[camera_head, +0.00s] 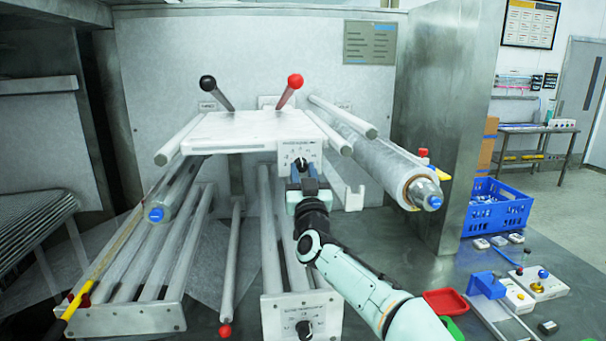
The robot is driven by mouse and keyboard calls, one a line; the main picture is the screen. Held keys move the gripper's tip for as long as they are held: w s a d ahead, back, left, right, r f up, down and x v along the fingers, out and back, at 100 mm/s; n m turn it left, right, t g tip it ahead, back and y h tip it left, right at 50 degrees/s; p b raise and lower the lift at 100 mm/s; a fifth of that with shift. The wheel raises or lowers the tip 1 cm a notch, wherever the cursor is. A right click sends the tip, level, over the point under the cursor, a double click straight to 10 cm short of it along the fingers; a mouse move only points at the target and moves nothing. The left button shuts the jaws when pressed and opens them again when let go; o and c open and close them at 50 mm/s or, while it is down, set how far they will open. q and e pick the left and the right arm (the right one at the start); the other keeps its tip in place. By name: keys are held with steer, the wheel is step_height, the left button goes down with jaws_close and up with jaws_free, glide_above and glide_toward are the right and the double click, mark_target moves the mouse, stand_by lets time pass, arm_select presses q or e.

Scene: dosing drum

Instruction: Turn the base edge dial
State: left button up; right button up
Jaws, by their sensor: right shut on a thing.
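A black dial (304,328) with markings sits on the white panel at the front lower edge of the machine. A second black dial (301,163) sits on the front face of the white upper plate (250,130). My right gripper (301,176) reaches up from the lower right and is shut on this upper dial, well above the lower one. Its fingers hide part of the upper dial. The label text on both panels is too small to read. My left gripper does not show.
A black-knobbed lever (208,83) and a red-knobbed lever (295,81) stand behind the upper plate. A film roll (375,150) lies to the right of my gripper. A blue crate (497,207) and small parts lie at right.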

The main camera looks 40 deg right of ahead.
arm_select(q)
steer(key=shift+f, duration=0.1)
arm_select(e)
steer(key=shift+n, duration=0.4)
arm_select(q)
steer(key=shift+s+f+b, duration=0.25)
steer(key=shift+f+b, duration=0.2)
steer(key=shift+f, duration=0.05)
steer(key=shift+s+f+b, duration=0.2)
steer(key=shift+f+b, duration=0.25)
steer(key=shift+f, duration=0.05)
arm_select(e)
steer(key=shift+s+d+n+t+y, duration=0.1)
steer(key=shift+n+t+y, duration=0.15)
steer(key=shift+n+y, duration=0.75)
steer(key=shift+d+n+t+y, duration=0.1)
steer(key=shift+n+t+y, duration=0.2)
steer(key=shift+n, duration=1.3)
steer(key=shift+s+d+n+t+y, duration=0.15)
steer(key=shift+n+y, duration=0.55)
steer(key=shift+n, duration=0.6)
steer(key=shift+w+a+r+n, duration=0.1)
steer(key=shift+n, duration=0.2)
steer(key=o, duration=1)
steer(key=shift+o, duration=0.2)
